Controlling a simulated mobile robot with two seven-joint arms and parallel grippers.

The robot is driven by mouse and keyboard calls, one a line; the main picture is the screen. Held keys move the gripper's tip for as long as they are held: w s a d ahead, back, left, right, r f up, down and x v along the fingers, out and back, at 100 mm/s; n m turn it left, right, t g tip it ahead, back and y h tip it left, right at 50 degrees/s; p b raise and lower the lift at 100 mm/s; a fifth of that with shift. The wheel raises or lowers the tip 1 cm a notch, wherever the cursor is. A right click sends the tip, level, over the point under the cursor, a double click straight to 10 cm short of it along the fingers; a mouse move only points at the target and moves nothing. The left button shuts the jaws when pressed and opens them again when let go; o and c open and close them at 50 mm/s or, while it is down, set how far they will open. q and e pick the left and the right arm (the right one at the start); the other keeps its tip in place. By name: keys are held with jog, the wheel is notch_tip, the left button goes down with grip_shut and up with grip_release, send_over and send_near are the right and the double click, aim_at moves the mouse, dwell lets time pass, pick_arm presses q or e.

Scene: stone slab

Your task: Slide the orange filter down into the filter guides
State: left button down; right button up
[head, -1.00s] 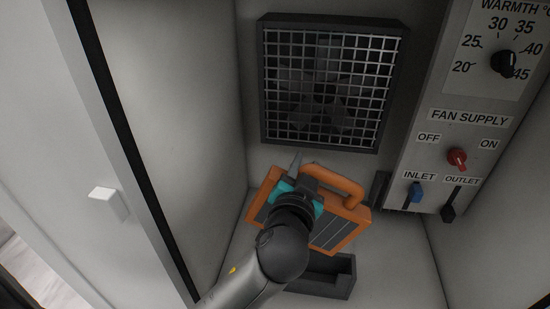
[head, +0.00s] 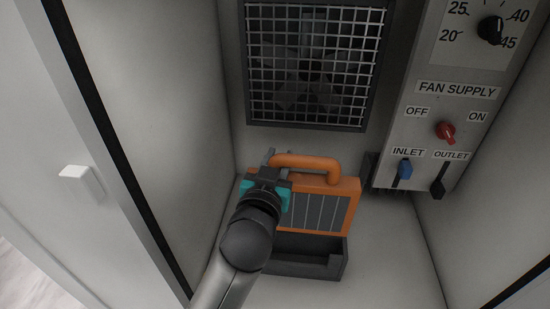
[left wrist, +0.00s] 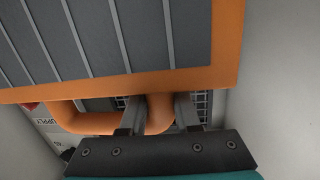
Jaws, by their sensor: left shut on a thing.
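The orange filter (head: 347,205), with grey pleated panels and an orange loop handle (head: 318,161), stands roughly upright in the head view. My left gripper (head: 270,160) is shut on the handle at its left part. The left wrist view shows both fingers either side of the orange handle (left wrist: 158,112), with the filter frame (left wrist: 190,82) close in front. The dark filter guides (head: 300,262) form an open box on the floor. The filter's lower edge is at or just behind the box's front wall; my arm hides its left part, and I cannot tell how deep it sits.
A fan behind a square grille (head: 312,65) is on the back wall above. At the right a control panel (head: 440,95) carries a red switch (head: 446,132) and inlet (head: 405,168) and outlet (head: 438,188) sliders.

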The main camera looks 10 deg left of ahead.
pick_arm(q)
jog(key=shift+r, duration=0.1)
jog(key=shift+p, duration=0.3)
jog(key=shift+f+b, duration=2.25)
jog(key=shift+f, duration=0.7)
jog(key=shift+p, duration=0.7)
jog(key=shift+f, duration=0.1)
